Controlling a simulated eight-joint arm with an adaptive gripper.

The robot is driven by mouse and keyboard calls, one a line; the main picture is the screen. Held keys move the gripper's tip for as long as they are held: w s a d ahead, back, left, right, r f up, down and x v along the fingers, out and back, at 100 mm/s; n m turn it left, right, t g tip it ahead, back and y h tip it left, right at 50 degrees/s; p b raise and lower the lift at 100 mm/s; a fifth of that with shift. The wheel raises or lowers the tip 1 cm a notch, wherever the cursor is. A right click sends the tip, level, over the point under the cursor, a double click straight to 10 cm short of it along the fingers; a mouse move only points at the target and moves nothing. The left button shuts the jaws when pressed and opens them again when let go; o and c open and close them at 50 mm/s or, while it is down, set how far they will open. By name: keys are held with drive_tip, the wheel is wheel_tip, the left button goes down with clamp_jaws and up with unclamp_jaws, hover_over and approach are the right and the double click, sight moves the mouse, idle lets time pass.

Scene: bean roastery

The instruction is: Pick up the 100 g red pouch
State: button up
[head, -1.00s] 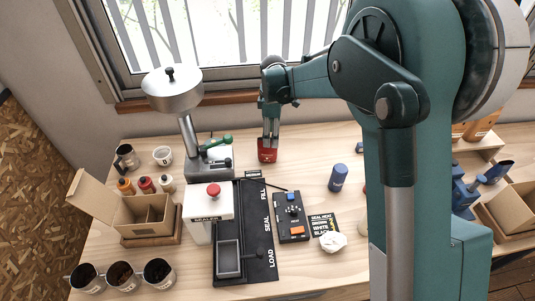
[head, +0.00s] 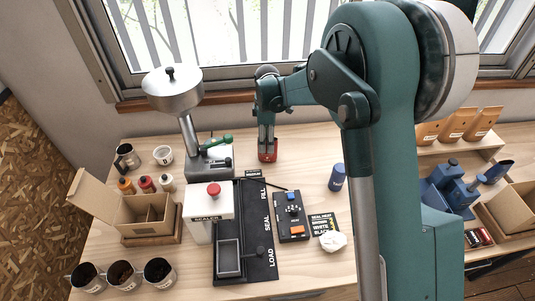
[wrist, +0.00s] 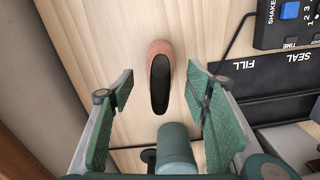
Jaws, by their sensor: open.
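The red pouch (head: 268,155) stands on the wooden bench at the back, right of the steel doser. In the wrist view the pouch (wrist: 160,55) is seen from above, with a dark open mouth. My gripper (head: 267,146) points down at the pouch and overlaps its upper part in the head view. In the wrist view my gripper (wrist: 160,108) is open, with one finger to each side of the pouch's line. The pouch lies mostly beyond the fingertips in that picture, and nothing is visibly held. I cannot tell whether a finger touches it.
The doser (head: 208,158) with its green handle (head: 216,141) stands close left of the pouch. The black mat (head: 258,225), white sealer (head: 207,215) and control box (head: 291,215) are in front. A blue cylinder (head: 337,178) stands to the right. Bench around the pouch's right is clear.

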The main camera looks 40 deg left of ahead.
idle(0.3)
drive_tip(key=shift+d+f, duration=0.1)
drive_tip(key=shift+f, duration=2.55)
drive_tip(key=c, duration=0.8)
